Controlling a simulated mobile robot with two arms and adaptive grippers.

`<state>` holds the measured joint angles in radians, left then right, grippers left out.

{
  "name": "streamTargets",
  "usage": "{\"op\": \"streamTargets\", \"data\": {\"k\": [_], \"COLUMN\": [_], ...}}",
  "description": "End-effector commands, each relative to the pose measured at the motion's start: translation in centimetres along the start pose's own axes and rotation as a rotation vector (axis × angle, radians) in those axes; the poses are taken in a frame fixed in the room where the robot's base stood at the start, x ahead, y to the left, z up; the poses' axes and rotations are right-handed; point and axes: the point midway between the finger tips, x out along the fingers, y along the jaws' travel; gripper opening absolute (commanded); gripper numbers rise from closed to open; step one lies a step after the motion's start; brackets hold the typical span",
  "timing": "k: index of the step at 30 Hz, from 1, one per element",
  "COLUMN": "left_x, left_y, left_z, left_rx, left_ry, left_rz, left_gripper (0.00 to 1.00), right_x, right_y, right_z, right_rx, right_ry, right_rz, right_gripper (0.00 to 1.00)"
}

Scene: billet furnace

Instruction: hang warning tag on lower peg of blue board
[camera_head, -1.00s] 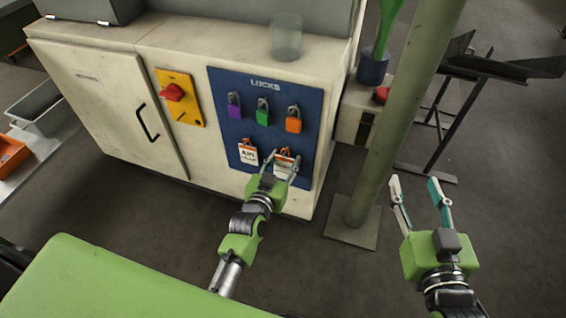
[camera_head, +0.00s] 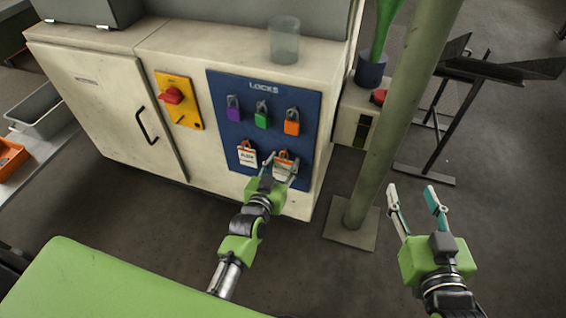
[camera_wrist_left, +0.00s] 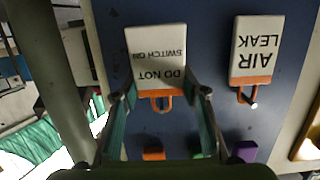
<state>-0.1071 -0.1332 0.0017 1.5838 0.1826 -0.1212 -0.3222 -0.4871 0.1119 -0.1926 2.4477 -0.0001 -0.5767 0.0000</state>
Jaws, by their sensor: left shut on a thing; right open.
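The warning tag (camera_wrist_left: 157,58), white with an orange top and loop, reads "DO NOT SWITCH ON" upside down in the left wrist view. It also shows in the head view (camera_head: 283,167), in front of the lower right part of the blue board (camera_head: 222,105). My left gripper (camera_wrist_left: 162,94) is shut on the tag, with one finger at each side of its orange end. Whether a peg passes through the loop I cannot tell. My right gripper (camera_head: 411,192) is open and empty, right of the post and away from the board.
An "AIR LEAK" tag (camera_wrist_left: 257,48) hangs beside the held tag on the lower row. Purple (camera_head: 234,114), green (camera_head: 262,119) and orange (camera_head: 292,127) padlocks hang above. A green post (camera_head: 390,130) stands between the board and my right gripper.

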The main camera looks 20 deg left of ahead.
Motion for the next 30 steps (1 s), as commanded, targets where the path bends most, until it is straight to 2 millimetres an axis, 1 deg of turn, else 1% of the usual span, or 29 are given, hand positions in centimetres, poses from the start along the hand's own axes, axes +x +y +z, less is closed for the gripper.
{"op": "streamTargets", "data": {"k": [1,3,14,18,20,23,30], "left_x": [0.1,0.1,0.1,-0.4,-1.0,-2.5,-7.3], "left_y": [0.0,0.0,0.0,0.0,0.0,0.0,0.0], "left_z": [0.0,0.0,0.0,0.0,0.1,0.1,0.1], "left_rx": [0.001,0.000,0.000,0.000,0.000,0.000,0.002], "left_ry": [0.000,-0.001,0.000,0.000,-0.001,-0.002,-0.003], "left_rz": [0.000,0.000,0.000,0.000,0.000,0.000,0.000], "left_gripper": [0.45,0.59,0.59,0.59,0.59,0.59,0.59], "right_x": [0.0,0.0,0.0,0.0,0.0,0.0,0.0], "right_y": [0.0,0.0,0.0,0.0,0.0,0.0,0.0], "right_z": [0.0,0.0,0.0,0.0,0.0,0.0,0.0], "right_rx": [0.000,0.000,0.000,0.000,0.000,0.000,0.000], "right_ry": [0.000,0.000,0.000,0.001,0.001,0.001,0.000], "right_rz": [0.000,0.000,0.000,-0.001,-0.001,-0.001,0.000], "right_gripper": [0.45,0.45,0.45,0.45,0.45,0.45,0.45]}}
